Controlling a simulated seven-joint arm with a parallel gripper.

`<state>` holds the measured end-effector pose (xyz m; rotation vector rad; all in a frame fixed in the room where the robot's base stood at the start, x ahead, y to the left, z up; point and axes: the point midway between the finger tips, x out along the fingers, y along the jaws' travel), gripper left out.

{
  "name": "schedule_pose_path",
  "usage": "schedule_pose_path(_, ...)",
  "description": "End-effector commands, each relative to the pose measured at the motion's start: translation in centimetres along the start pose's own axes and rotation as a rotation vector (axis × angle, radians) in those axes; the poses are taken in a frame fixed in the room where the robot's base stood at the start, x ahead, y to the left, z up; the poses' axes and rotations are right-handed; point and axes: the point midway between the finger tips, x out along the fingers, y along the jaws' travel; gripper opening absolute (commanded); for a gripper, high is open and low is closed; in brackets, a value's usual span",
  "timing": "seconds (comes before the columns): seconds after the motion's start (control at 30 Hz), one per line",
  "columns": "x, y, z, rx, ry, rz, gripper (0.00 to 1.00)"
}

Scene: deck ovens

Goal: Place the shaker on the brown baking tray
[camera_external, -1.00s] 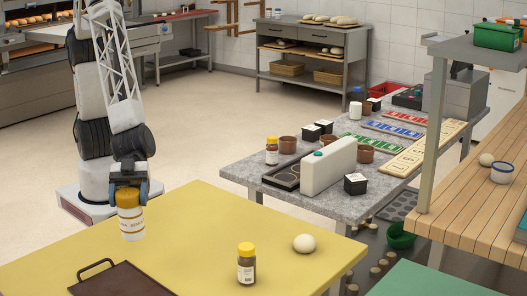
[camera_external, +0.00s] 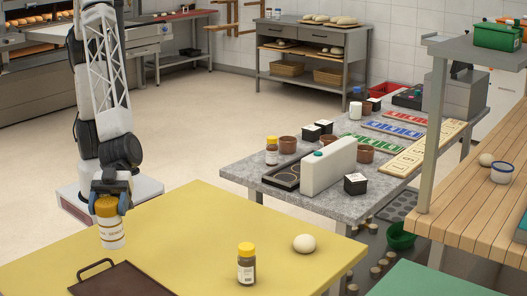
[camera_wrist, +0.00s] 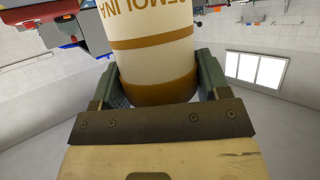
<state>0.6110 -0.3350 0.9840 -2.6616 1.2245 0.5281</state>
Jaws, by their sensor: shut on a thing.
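The shaker (camera_external: 111,232) is a white cylinder with a yellow-brown lid and brown lettering. My gripper (camera_external: 107,200) is shut on its lid end from above and holds it nearly upright over the back left part of the yellow table. In the wrist view, the shaker (camera_wrist: 152,55) sits between both fingers, with a brown band and upside-down letters showing. The brown baking tray (camera_external: 122,282) lies flat at the table's front left, cut off by the picture's lower edge. The shaker is behind the tray and apart from it. I cannot tell the exact gap below the shaker.
The tray's dark handle (camera_external: 96,266) rises at its back left corner, on the shaker's side. A dark jar with a yellow lid (camera_external: 246,266) and a dough ball (camera_external: 304,243) stand to the right on the yellow table (camera_external: 190,235). The table between is clear.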

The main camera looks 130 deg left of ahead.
Motion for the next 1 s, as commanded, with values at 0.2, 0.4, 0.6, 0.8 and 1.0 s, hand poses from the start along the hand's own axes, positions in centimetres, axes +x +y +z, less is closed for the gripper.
schedule_pose_path(0.2, 2.2, -0.9, -0.7, 0.000, 0.000, 0.000, 0.39)
schedule_pose_path(0.4, 4.7, -1.8, -1.4, 0.000, 0.000, 0.000, 0.39)
schedule_pose_path(0.6, 7.1, -2.8, -2.1, -0.001, 0.000, 0.000, 0.39)
schedule_pose_path(0.8, 9.5, -3.8, -2.9, 0.000, 0.001, 0.000, 0.39)
schedule_pose_path(1.0, 11.9, -4.7, -3.5, 0.000, 0.000, -0.001, 0.39)
